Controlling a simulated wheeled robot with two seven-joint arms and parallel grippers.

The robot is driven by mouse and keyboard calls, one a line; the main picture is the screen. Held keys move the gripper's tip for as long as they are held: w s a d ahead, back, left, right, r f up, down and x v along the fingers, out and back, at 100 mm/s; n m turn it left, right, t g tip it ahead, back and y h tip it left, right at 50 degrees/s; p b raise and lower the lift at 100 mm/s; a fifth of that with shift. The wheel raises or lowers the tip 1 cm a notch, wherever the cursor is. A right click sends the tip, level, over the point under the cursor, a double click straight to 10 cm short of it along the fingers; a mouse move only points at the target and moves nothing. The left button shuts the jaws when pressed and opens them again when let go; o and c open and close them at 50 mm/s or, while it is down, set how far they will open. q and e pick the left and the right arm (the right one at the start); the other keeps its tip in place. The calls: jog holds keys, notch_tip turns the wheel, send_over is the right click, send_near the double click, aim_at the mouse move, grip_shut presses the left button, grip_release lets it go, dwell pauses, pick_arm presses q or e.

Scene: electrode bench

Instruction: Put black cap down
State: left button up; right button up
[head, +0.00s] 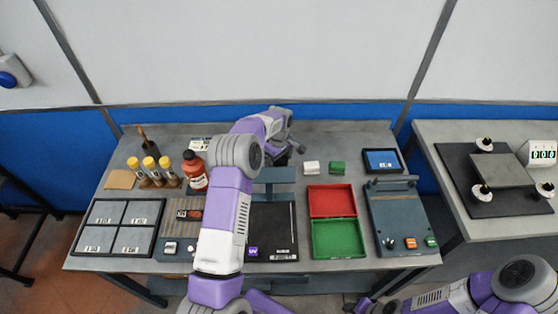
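My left gripper (292,146) is over the back middle of the bench, with its arm reaching across from the front. Its fingers are small and partly hidden by the wrist, so I cannot tell whether they are open or shut. A dark shape (283,158) is at or just below the fingers; I cannot tell whether it is the black cap or part of the gripper. A red-brown bottle (194,174) with a white label and dark top stands at the back left. My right gripper (374,304) is low at the bottom edge, partly cut off.
Yellow-capped vials (149,163), a four-panel tray (101,240), a red bin (331,200), a green bin (335,252) and a grey device (402,215) occupy the bench. White (311,168) and green (337,168) blocks lie near the gripper. Bare bench shows at the back (340,140).

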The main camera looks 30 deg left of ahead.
aim_at(279, 160)
pick_arm(q)
jog(key=shift+r, duration=0.2)
notch_tip(279, 160, up, 12)
jog(key=p, duration=0.2)
dwell(0.7)
